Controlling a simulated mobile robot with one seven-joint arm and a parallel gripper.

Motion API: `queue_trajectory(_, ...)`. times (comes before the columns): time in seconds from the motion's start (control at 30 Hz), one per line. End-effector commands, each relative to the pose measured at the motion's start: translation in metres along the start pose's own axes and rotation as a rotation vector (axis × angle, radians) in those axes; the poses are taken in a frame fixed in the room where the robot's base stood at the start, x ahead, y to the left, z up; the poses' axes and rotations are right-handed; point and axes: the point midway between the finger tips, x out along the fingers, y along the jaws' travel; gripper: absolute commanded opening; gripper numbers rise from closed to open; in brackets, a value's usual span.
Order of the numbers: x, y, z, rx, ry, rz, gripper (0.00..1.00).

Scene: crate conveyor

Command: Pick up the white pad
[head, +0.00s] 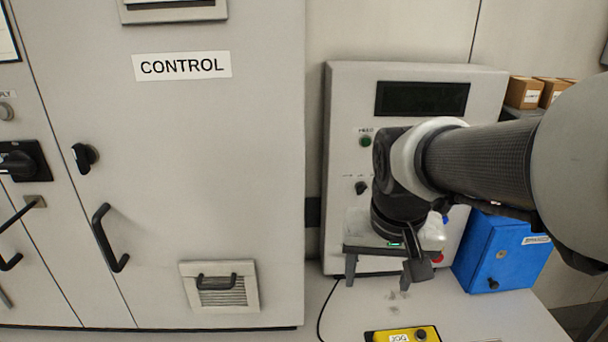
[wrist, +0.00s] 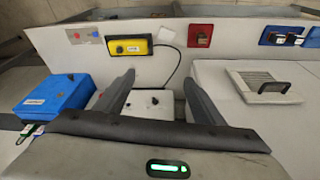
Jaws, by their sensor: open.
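A small pale square, which looks like the white pad (wrist: 167,36), lies on the light bench top in the wrist view, just right of a yellow box (wrist: 128,47). I cannot make it out in the head view. My gripper (head: 382,274) is open and empty in front of the grey control box, above the bench. In the wrist view its two fingers (wrist: 159,86) stand apart, with the pad beyond them and not touching.
The yellow box marked JOG (head: 402,334) has a black cable on the bench. A blue box (head: 502,252) stands right of the grey control box (head: 345,100). The large CONTROL cabinet (head: 200,160) fills the left. A red item (wrist: 200,36) lies right of the pad.

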Motion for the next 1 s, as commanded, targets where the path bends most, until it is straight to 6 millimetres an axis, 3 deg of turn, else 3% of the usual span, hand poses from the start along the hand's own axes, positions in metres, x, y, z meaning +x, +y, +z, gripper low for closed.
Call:
queue_trajectory(0.03,0.053,-0.001,0.002,0.032,-0.056,0.010,0.62)
queue_trajectory(0.1,0.095,-0.003,-0.002,0.077,-0.113,0.018,0.62)
queue_trajectory(0.2,0.148,-0.006,-0.005,0.134,-0.182,0.023,0.62)
queue_trajectory(0.3,0.184,-0.009,-0.005,0.176,-0.231,0.024,0.62)
queue_trajectory(0.4,0.203,-0.010,-0.005,0.201,-0.259,0.024,0.62)
queue_trajectory(0.67,0.217,-0.011,-0.003,0.211,-0.271,0.025,0.62)
queue_trajectory(1.0,0.287,-0.012,0.018,0.210,-0.273,0.024,0.62)
